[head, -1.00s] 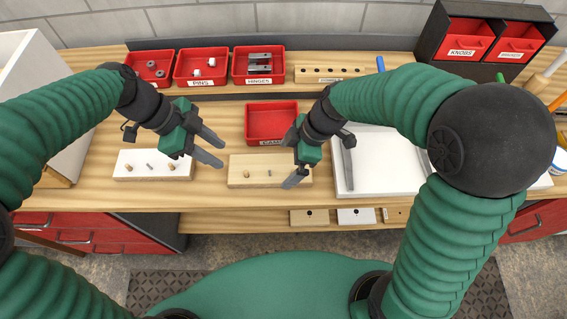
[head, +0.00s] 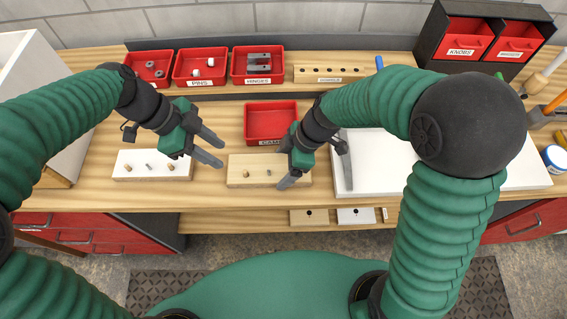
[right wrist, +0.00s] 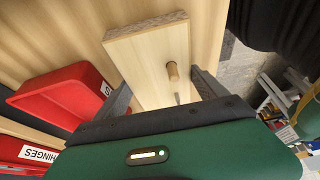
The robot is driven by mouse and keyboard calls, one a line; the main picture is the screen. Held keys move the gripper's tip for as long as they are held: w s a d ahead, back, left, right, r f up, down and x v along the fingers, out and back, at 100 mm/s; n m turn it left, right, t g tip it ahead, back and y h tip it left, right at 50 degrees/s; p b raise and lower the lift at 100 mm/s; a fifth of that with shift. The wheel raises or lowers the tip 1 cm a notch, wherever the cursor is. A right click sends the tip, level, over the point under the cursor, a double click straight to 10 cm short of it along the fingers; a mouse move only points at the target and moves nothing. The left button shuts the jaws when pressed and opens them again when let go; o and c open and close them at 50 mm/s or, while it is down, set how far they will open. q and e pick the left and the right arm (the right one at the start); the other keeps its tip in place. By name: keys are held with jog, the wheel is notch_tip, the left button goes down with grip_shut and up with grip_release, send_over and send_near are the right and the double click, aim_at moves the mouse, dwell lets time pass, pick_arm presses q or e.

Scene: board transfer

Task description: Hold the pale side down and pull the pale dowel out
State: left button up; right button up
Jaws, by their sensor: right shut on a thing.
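The pale side (head: 238,181), a light wooden board, lies on the bench. A pale dowel (head: 246,174) stands near its left end, with a metal pin (head: 269,172) to the right of it. My right gripper (head: 291,181) is shut on the board's right end. In the right wrist view its fingers straddle the pale side (right wrist: 140,60), with the pale dowel (right wrist: 172,72) upright beyond the fingers. My left gripper (head: 214,148) is open and empty, left of the pale side.
A white board (head: 122,174) with dowels and a pin lies to the left. A red bin (head: 270,122) stands behind the pale side. More red bins (head: 201,68) line the back. A white panel (head: 385,165) lies to the right. The bench's front edge is close.

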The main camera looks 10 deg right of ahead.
pick_arm(q)
jog(key=shift+c, duration=1)
jog(key=m+t+y, duration=0.1)
jog(key=m+y, duration=0.5)
send_near(245, 170)
jog(key=shift+s+f, duration=0.15)
notch_tip(245, 170, down, 9)
jog(key=shift+a+r, duration=0.1)
jog(key=shift+a, duration=0.05)
grip_shut()
dwell(0.5)
